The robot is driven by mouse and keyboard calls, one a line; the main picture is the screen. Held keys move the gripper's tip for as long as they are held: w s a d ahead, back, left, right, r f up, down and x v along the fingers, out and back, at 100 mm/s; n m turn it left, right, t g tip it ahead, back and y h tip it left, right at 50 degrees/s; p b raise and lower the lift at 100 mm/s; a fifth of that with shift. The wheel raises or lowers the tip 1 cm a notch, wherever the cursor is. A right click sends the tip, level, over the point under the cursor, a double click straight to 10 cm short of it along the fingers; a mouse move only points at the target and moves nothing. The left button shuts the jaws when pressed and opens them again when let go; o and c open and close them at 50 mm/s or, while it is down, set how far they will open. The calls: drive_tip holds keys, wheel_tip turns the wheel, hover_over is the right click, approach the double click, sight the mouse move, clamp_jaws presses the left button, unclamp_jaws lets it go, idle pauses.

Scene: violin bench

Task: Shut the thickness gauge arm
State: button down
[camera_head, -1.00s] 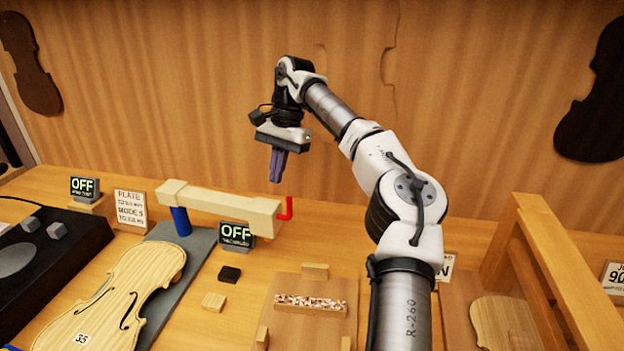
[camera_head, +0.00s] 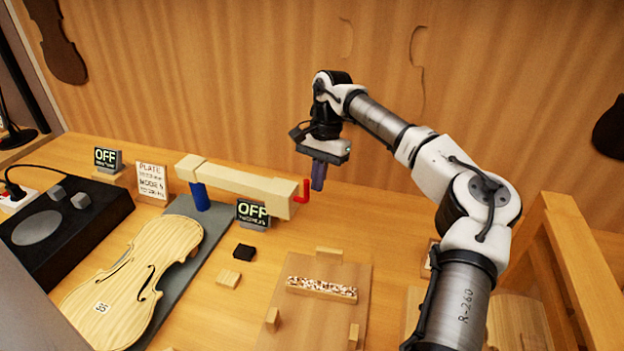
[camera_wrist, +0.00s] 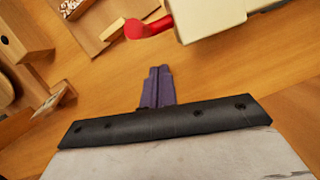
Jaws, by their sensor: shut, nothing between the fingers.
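The thickness gauge arm (camera_head: 240,184) is a cream beam on a blue post (camera_head: 200,196), with a red handle (camera_head: 302,191) at its right end. The beam reaches out to the right, clear of the violin plate (camera_head: 135,280). A small display (camera_head: 252,212) below it reads OFF. My gripper (camera_head: 318,176) is shut and empty, pointing down, just right of and behind the red handle. In the wrist view, my purple fingers (camera_wrist: 158,88) are together, and the red handle (camera_wrist: 148,27) and beam end (camera_wrist: 212,14) show ahead, apart from them.
A dark box (camera_head: 65,235) stands at the left with another OFF display (camera_head: 107,158) and a printed card (camera_head: 152,184). A board with a speckled strip (camera_head: 321,289) lies in front. A wooden frame (camera_head: 575,265) stands at the right. A black block (camera_head: 244,251) and a wooden block (camera_head: 229,278) lie between.

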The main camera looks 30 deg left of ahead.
drive_tip(key=s, duration=0.2)
drive_tip(key=shift+s+r+p, duration=0.2)
drive_tip(key=shift+s+p, duration=0.2)
